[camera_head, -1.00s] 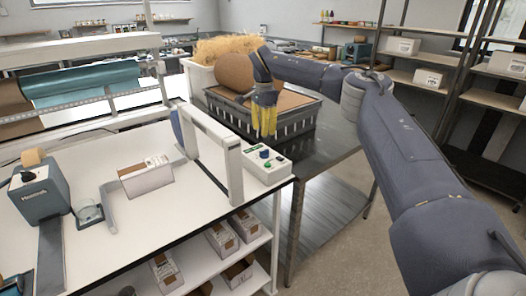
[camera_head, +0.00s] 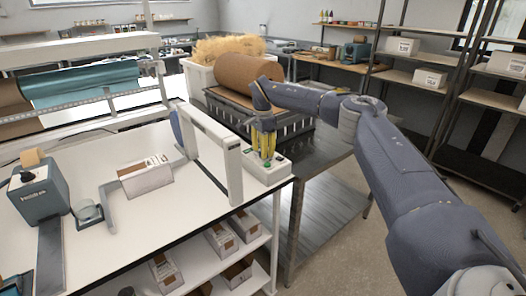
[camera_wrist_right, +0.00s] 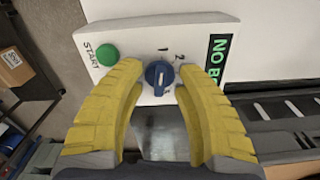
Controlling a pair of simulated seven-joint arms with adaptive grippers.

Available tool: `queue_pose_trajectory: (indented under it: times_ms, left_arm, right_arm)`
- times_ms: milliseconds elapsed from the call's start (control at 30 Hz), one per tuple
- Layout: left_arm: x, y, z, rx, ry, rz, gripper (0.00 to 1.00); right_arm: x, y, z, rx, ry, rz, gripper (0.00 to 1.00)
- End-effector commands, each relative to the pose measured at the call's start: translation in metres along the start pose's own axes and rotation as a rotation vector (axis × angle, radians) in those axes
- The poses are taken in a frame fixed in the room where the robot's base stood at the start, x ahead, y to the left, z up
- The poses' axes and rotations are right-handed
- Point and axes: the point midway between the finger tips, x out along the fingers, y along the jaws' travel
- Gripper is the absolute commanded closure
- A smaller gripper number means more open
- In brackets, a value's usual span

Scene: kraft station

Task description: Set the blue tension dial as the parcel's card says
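The blue tension dial (camera_wrist_right: 159,74) sits on a white control box (camera_wrist_right: 120,40) between the numerals 1 and 2 and my fingers in the right wrist view. I cannot read its pointer surely. My right gripper (camera_wrist_right: 160,72) is open, its yellow fingertips on either side of the dial. Contact is unclear. In the head view the right gripper (camera_head: 263,155) points down over the control box (camera_head: 270,176) and hides the dial. A brown-and-white parcel (camera_head: 148,181) lies on the white bench with a printed card on top, too small to read. My left gripper is not in view.
A green START button (camera_wrist_right: 107,54) and a green-lit display (camera_wrist_right: 217,60) flank the dial. A white arch frame (camera_head: 234,178) stands just left of the box. A dark crate (camera_head: 295,126) with a brown roll (camera_head: 245,80) stands behind. A blue-grey machine (camera_head: 40,192) sits at left.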

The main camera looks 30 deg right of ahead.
Motion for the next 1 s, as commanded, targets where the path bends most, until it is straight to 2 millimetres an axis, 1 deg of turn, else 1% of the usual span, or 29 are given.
queue_pose_trajectory:
  times_ms: [133, 400, 433, 767, 1000]
  left_arm:
    - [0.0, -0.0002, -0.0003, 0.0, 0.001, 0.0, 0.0]
    - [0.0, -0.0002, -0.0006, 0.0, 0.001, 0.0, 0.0]
    - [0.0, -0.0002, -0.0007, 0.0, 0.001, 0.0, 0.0]
    - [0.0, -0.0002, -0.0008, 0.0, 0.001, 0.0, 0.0]
    - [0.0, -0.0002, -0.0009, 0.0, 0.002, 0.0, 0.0]
  right_arm:
    - [0.0, 0.0001, -0.0001, 0.0, 0.0, 0.0, 0.67]
    - [0.0, 0.0001, 0.0, 0.0, 0.0, 0.001, 0.98]
    - [0.0, 0.0001, 0.0, 0.0, 0.0, 0.001, 1.0]
    - [0.0001, 0.0003, 0.0001, 0.009, 0.0, 0.001, 1.0]
    - [0.0004, -0.0002, 0.0001, 0.103, 0.0, 0.002, 1.0]
